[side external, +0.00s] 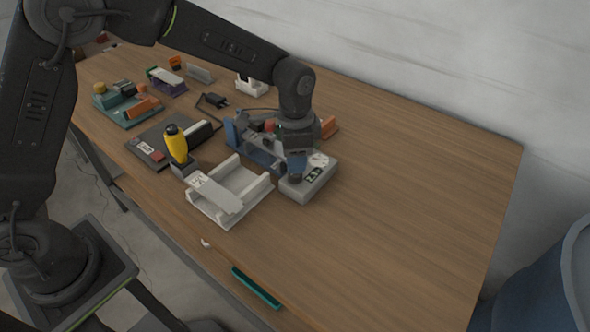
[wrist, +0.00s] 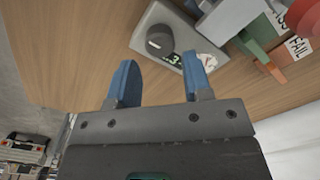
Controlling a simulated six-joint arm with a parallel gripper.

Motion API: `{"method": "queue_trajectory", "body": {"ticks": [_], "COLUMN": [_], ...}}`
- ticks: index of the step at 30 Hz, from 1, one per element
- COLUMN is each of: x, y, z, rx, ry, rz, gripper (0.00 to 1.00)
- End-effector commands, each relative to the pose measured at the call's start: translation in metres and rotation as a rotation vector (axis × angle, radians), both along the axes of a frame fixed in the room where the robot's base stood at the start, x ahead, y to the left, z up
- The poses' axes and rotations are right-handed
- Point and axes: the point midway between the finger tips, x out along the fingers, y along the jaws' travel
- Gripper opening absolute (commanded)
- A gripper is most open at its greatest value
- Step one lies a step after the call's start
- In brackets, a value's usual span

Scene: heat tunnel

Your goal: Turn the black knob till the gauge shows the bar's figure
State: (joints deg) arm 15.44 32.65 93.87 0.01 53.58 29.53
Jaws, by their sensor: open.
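The black knob (wrist: 159,40) sits on top of a light grey control box (side external: 311,187). In the wrist view the knob stands just beyond and between my two blue fingertips, apart from them. My gripper (wrist: 157,75) is open and empty. In the side view my gripper (side external: 297,168) points down over the box and hides part of it. A white dial (side external: 319,160) is on the box's far end. I cannot make out the bar.
A white tray-like holder (side external: 262,187) stands left of the box. A blue frame (side external: 262,156) is close behind it. A yellow-handled tool (side external: 176,144) stands further left. The table to the right is clear.

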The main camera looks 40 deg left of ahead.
Motion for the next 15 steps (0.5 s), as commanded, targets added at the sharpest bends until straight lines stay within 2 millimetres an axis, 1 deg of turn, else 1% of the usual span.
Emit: {"method": "queue_trajectory", "body": {"ticks": [1, 6, 10, 15], "x": [0.000, 0.000, 0.000, 0.000], "y": [0.000, 0.000, 0.000, 0.000], "z": [-0.011, -0.035, -0.045, -0.049], "rx": [0.001, 0.001, 0.001, 0.000], "ry": [0.004, 0.004, 0.001, 0.000], "rz": [0.000, 0.001, 0.001, 0.001], "gripper": [0.46, 0.46, 0.46, 0.46]}}
